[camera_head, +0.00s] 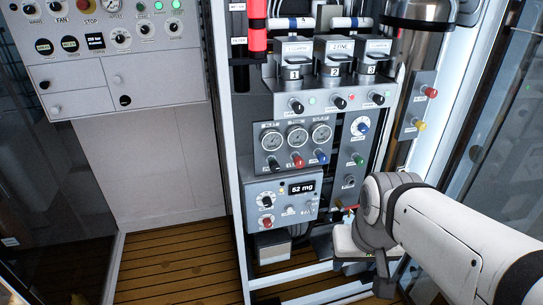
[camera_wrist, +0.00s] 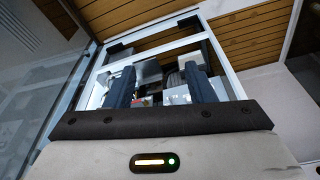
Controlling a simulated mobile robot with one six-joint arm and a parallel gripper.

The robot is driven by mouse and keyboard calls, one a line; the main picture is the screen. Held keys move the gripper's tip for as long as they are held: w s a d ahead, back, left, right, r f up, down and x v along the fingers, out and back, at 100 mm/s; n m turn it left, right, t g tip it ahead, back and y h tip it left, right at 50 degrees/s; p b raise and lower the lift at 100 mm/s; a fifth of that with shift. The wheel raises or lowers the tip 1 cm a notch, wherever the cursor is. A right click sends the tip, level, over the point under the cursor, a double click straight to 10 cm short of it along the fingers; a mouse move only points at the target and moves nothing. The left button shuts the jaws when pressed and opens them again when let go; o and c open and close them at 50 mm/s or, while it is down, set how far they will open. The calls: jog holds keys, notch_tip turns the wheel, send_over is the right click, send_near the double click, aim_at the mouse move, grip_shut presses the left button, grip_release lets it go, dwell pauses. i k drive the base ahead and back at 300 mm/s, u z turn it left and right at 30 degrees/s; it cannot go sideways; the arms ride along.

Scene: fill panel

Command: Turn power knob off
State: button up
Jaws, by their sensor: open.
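A grey control box (camera_head: 282,203) with a lit display reading "52 mg" sits low on the panel in the head view. It carries a black knob (camera_head: 266,201), a red knob (camera_head: 267,222) and a small switch (camera_head: 290,210). The labels are too small to read, so I cannot tell which is the power knob. My gripper (camera_head: 325,240) is low, right of this box and apart from its knobs, partly hidden by my wrist. In the wrist view my gripper (camera_wrist: 160,82) has its two dark fingers spread, with nothing between them.
Above the box is a gauge block (camera_head: 296,141) with black, red and blue knobs. A narrow plate (camera_head: 355,150) with blue and green knobs stands to its right. White frame rails (camera_head: 290,275) run below. A glass pane (camera_head: 500,150) is at right. Wooden floor (camera_head: 180,270) is clear at left.

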aim_at(267, 222)
jog(key=z, duration=1.5)
jog(key=k, duration=1.45)
jog(key=u, duration=0.8)
jog(key=i, duration=1)
jog(key=u, duration=0.1)
